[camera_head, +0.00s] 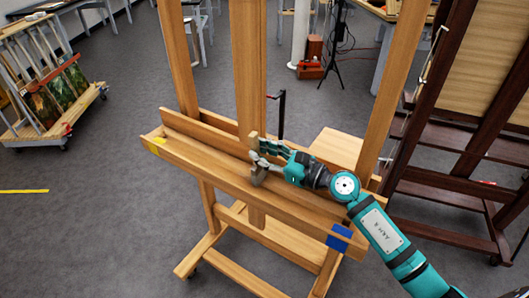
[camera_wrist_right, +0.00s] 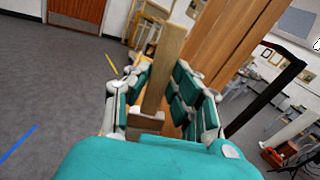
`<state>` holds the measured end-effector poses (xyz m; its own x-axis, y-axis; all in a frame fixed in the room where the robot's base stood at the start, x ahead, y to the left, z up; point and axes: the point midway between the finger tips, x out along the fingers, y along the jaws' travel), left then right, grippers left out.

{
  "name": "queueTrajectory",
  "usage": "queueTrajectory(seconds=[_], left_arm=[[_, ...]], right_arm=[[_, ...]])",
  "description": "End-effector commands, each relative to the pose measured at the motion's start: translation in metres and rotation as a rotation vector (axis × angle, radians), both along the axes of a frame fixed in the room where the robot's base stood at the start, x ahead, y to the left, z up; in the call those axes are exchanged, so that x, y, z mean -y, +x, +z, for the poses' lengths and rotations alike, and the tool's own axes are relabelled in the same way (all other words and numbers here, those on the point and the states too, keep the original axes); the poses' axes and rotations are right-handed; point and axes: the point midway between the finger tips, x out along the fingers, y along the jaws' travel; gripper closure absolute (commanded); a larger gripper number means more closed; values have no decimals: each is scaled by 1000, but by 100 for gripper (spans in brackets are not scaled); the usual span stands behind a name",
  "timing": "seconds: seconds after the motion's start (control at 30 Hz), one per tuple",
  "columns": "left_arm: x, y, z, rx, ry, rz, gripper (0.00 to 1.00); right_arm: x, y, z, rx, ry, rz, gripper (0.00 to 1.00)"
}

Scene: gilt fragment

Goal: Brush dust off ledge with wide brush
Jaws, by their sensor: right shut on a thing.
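The ledge (camera_head: 200,168) is the long wooden tray across the front of a light wooden easel, sloping from upper left to lower right. My right gripper (camera_head: 262,158) is over the middle of the ledge, in front of the easel's central post. It is shut on the wide brush (camera_wrist_right: 168,65), whose flat wooden handle stands up between the fingers in the right wrist view. Its lower end (camera_head: 258,178) shows below the fingers, close to the ledge; I cannot tell whether it touches. No dust can be made out. My left gripper is not in view.
Yellow tape (camera_head: 156,141) marks the ledge's left end and blue tape (camera_head: 340,237) its right part. The easel's central post (camera_head: 249,70) rises close behind my gripper. A dark easel (camera_head: 455,150) stands at right, a canvas cart (camera_head: 50,90) at left.

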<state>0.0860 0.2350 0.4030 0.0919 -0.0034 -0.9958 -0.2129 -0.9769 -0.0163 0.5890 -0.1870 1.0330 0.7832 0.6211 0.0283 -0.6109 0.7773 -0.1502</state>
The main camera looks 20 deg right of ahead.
Motion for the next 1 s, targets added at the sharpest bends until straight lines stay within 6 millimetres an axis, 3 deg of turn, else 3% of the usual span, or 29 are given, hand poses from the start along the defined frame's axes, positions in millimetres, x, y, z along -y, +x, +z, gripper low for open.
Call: queueTrajectory(seconds=[1.0], left_arm=[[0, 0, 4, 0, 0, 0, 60]], right_arm=[[-37, 47, 0, 0, 1, 0, 100]])
